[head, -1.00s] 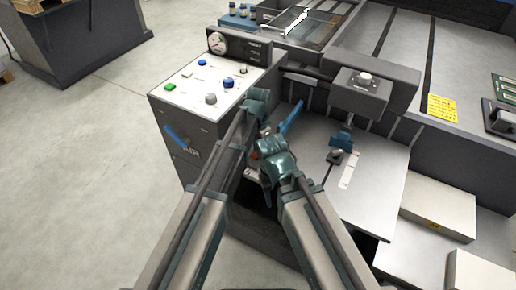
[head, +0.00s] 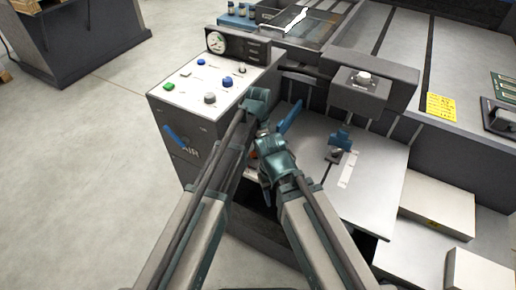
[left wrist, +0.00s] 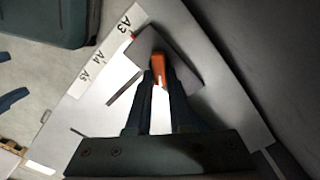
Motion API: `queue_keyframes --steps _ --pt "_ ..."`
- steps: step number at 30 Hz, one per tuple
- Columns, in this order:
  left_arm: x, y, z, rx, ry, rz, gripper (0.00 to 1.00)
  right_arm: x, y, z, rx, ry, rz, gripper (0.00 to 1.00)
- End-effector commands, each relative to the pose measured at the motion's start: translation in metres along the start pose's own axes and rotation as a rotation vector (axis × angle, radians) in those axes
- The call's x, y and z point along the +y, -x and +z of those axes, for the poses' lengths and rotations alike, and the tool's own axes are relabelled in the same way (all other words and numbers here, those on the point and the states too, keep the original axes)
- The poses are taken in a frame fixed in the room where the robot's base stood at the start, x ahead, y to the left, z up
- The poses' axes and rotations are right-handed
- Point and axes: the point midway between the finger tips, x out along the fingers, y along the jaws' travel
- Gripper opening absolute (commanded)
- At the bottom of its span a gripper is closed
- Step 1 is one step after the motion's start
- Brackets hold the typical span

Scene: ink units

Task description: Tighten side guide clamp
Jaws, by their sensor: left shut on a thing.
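In the left wrist view, my left gripper (left wrist: 160,85) is shut on an orange clamp lever (left wrist: 158,65). The lever stands on a small grey side guide block (left wrist: 178,62), which lies on a metal plate (left wrist: 100,75) with a printed A3, A4, A5 scale (left wrist: 103,52). In the head view, my left gripper (head: 262,131) is at the feed table beside the control cabinet, and its fingertips are mostly hidden. My right gripper (head: 265,178) is close by, below it.
The control cabinet (head: 178,103) with buttons, a gauge and a blue lever stands left of the arms. The metal feed table (head: 375,185) is mostly clear on the right. Pale boxes (head: 438,205) lie beyond it.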

Motion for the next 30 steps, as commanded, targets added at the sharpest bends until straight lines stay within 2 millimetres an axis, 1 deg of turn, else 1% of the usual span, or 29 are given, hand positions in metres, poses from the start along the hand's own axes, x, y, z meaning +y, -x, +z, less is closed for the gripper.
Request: queue_keyframes --steps 3,4,8,9,20,26,30 --pt "0.000 0.000 0.000 -0.001 0.001 0.000 0.00 0.000 0.000 0.000 0.000 0.000 0.000 0.50" --pt "0.000 0.000 0.000 -0.001 0.001 0.000 0.25 0.000 0.000 0.000 0.000 0.000 0.000 0.50" --pt "0.000 0.000 0.000 -0.001 0.001 0.000 0.49 0.000 0.000 0.000 0.000 0.000 0.000 0.50" --pt "0.000 0.000 0.000 -0.001 0.001 0.000 0.50 0.000 0.000 0.000 0.000 0.000 0.000 0.50" --pt "0.000 0.003 0.000 0.000 0.001 0.000 0.50 0.000 0.003 0.000 0.000 0.000 0.000 0.50" --pt "0.000 0.016 0.000 0.000 0.001 0.000 0.50 0.002 0.016 0.001 0.000 0.000 0.000 0.50" --pt "0.000 0.033 0.000 0.000 0.001 0.000 0.50 0.003 0.033 0.002 0.000 0.000 0.000 0.50"
